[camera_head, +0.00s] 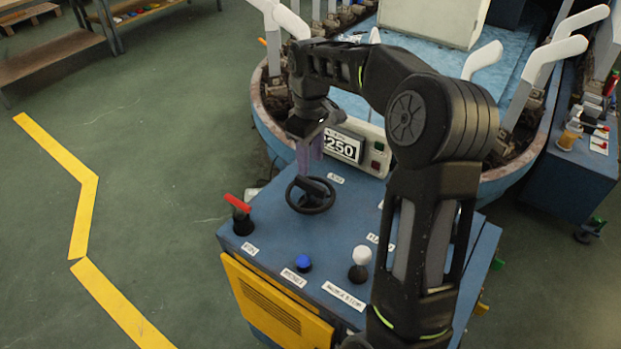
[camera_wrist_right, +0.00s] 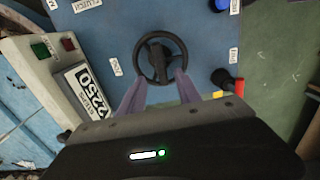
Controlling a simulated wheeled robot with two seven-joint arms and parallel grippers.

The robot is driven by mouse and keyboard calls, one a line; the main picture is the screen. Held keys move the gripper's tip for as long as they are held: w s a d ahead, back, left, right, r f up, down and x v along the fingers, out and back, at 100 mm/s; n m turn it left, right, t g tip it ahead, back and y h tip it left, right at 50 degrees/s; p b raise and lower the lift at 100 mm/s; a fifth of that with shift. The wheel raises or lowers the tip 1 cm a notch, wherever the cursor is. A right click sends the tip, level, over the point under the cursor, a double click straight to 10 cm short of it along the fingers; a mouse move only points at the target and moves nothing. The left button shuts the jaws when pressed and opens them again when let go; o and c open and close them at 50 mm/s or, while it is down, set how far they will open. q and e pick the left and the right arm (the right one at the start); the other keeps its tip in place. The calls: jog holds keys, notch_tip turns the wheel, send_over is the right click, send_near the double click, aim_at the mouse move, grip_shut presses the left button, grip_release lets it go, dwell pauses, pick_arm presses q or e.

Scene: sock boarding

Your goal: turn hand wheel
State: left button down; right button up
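The hand wheel (camera_head: 311,210) is a small black wheel with a dark bar across its middle, on the blue top of the control console (camera_head: 335,240). It also shows in the right wrist view (camera_wrist_right: 158,58). My right gripper (camera_head: 309,172) hangs over the wheel, with purple-grey fingers pointing down at it. In the wrist view the fingers (camera_wrist_right: 162,78) stand apart, with tips at either side of the wheel's lower rim and nothing gripped between them. Whether the tips touch the rim I cannot tell. My left gripper is not in view.
A display reading 2250 (camera_head: 342,146) stands behind the wheel. A red-handled lever (camera_head: 238,206), a blue button (camera_head: 303,263) and a white knob (camera_head: 361,256) surround the wheel. The machine with white sock forms (camera_head: 540,70) is behind. Green floor is free at left.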

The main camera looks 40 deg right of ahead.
aim_at(311, 182)
notch_tip(311, 182, down, 8)
jog(key=shift+r+p, duration=0.25)
jog(key=shift+p, duration=0.1)
jog(key=shift+c, duration=0.3)
grip_shut()
